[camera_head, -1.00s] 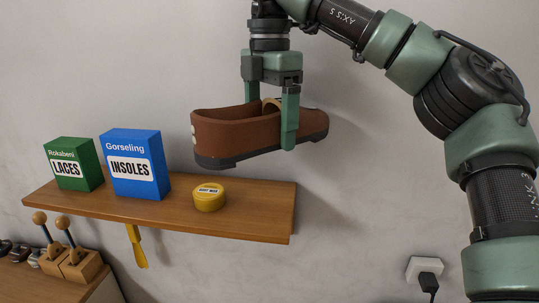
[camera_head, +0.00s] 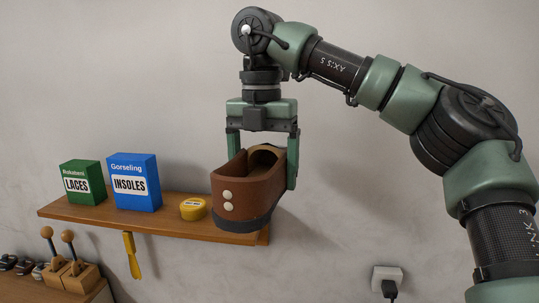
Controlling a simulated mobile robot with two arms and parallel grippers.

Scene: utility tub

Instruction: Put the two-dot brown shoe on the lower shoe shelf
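The two-dot brown shoe (camera_head: 248,194) hangs in my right gripper (camera_head: 263,178), with two pale dots on its heel facing me and a dark sole below. One green finger is on each side of the shoe. The shoe is upright at the right end of a wooden wall shelf (camera_head: 130,219) and hides part of that end. I cannot tell whether the sole touches the shelf or is clear of it. Only this one wall shelf shows, and I cannot tell whether it is the lower shoe shelf. My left gripper is not in view.
On the shelf stand a green laces box (camera_head: 84,184), a blue insoles box (camera_head: 136,184) and a yellow tin (camera_head: 193,209) close left of the shoe. A yellow shoehorn (camera_head: 131,255) hangs below. Wooden shoe trees (camera_head: 68,272) sit lower left. A plugged socket (camera_head: 387,279) is lower right.

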